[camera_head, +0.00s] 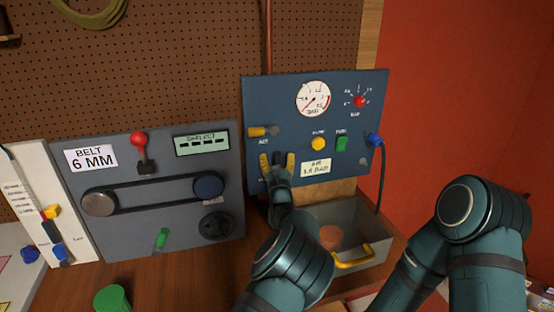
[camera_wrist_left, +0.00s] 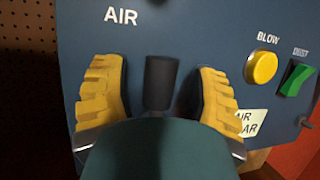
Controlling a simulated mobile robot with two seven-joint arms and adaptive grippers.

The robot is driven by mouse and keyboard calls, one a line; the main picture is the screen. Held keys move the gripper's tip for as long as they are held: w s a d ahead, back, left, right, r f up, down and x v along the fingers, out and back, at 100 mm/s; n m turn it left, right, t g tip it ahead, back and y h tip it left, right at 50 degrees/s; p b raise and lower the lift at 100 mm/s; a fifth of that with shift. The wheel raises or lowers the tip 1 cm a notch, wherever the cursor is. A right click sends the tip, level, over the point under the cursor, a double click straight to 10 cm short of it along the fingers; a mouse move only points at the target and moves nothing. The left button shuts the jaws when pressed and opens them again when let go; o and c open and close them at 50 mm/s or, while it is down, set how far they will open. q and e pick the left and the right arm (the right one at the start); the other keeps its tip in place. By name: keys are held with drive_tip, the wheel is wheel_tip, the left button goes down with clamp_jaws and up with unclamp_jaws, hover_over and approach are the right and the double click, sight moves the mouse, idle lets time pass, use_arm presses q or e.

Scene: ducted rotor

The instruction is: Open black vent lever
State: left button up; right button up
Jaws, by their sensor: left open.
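The black lever (camera_wrist_left: 160,82) stands upright on the blue air panel (camera_wrist_left: 215,25), below the AIR label, in the left wrist view. My left gripper (camera_wrist_left: 160,97) is open, with one yellow fingertip on each side of the lever and a visible gap on both sides. The lever's lower part is hidden behind my gripper body. In the head view my left gripper (camera_head: 277,161) is at the lower left of the blue panel (camera_head: 300,130), and I cannot make out the lever clearly there. My right gripper is not in view.
The belt panel (camera_head: 225,155) stands left.

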sight(278, 162)
use_arm(q)
drive_tip(key=v, duration=0.7)
drive_tip(key=shift+s, duration=0.25)
drive_tip(key=shift+f, duration=0.1)
